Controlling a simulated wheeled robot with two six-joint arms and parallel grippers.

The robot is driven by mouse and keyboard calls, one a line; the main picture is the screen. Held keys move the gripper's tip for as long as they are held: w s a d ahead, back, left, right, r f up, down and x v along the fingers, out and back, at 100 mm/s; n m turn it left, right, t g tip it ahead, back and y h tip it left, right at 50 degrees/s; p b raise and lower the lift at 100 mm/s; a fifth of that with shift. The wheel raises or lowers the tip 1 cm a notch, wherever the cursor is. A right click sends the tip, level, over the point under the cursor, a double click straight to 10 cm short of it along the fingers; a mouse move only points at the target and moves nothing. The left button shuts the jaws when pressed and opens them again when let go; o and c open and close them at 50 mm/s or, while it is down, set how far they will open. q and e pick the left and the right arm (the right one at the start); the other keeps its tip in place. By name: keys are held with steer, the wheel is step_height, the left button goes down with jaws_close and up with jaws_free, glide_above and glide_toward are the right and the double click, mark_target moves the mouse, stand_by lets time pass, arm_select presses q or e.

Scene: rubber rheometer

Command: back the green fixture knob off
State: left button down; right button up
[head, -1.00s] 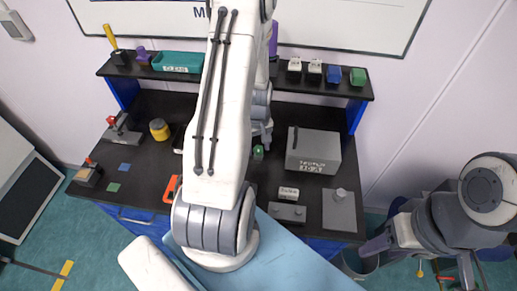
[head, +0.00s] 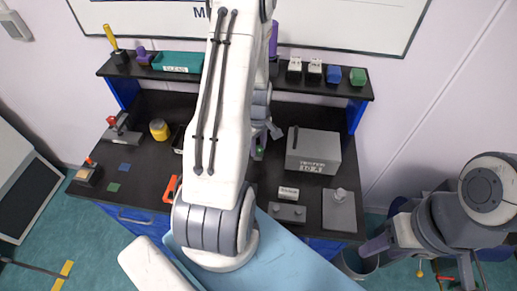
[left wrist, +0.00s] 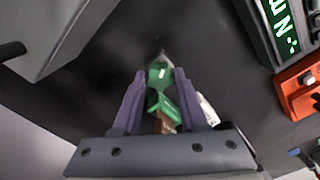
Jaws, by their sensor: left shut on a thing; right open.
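The green fixture knob (left wrist: 160,78) sits between the two purple fingers of my left gripper (left wrist: 158,88) in the left wrist view, and the fingers are closed on its sides. More green and a brown part show below it, nearer the palm. In the head view only a small bit of the green knob (head: 259,151) shows beside my left gripper (head: 262,146); my own arm covers much of that area. My right gripper (head: 374,247) is open and empty, off the table at the lower right.
A grey box (head: 313,152) stands just right of the left gripper. A grey plate (head: 339,210) and a dark block (head: 287,212) lie near the front edge. A yellow jar (head: 159,130) stands to the left. A shelf (head: 225,84) runs along the back.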

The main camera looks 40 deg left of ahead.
mark_target(258, 148)
arm_select(q)
steer(key=n, duration=0.4)
steer(key=shift+n, duration=0.3)
steer(key=shift+n, duration=0.8)
steer(key=c, duration=0.5)
jaws_free()
step_height(258, 148, up, 7)
steer(key=p, duration=0.5)
steer(key=shift+p, duration=0.35)
